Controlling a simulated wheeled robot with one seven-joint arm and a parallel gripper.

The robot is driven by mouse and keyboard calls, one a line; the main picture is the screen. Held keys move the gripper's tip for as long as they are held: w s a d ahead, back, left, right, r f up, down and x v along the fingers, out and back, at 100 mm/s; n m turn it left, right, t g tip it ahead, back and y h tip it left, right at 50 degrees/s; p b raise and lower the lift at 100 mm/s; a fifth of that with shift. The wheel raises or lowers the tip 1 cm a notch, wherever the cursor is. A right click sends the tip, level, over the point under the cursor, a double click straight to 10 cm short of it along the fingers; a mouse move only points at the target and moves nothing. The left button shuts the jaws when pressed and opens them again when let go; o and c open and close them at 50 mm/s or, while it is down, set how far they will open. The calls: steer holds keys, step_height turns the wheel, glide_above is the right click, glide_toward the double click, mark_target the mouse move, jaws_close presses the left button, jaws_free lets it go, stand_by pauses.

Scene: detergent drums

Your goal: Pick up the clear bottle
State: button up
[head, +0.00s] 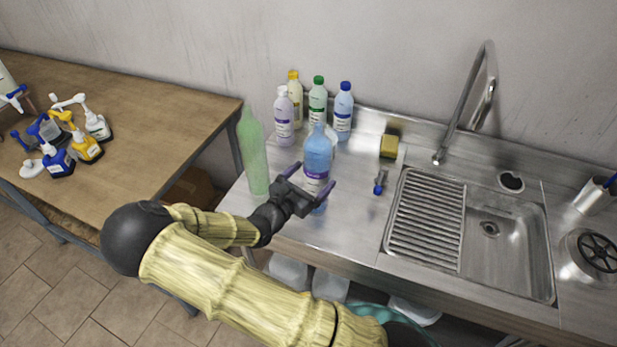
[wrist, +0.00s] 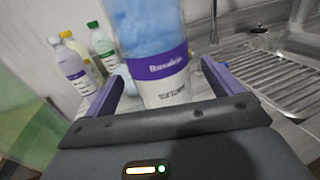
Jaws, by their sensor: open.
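A see-through bottle with blue contents (head: 317,150) and a purple and white label stands upright near the counter's front left. It also fills the upper middle of the wrist view (wrist: 152,35), where its top is cut off. My gripper (head: 311,181) is open, with its purple fingers on either side of the bottle's lower part. In the wrist view the gripper (wrist: 162,75) shows a gap between the right finger and the bottle; contact at the left finger is hard to tell. No other bottle is plainly clear and colourless.
A tall green bottle (head: 253,152) stands close left of my gripper. Behind are white (head: 284,118), yellow-capped (head: 295,92), green-capped (head: 317,103) and blue-capped (head: 343,112) bottles. A sponge (head: 389,146), a small blue-headed item (head: 380,182) and the sink (head: 490,228) lie right.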

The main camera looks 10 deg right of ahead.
steer(key=p+x, duration=0.1)
steer(key=x, duration=0.3)
steer(key=shift+w+d+r, duration=0.1)
steer(key=shift+w+d, duration=0.15)
steer(key=shift+w, duration=0.05)
steer(key=shift+c, duration=0.4)
steer(key=c, duration=1)
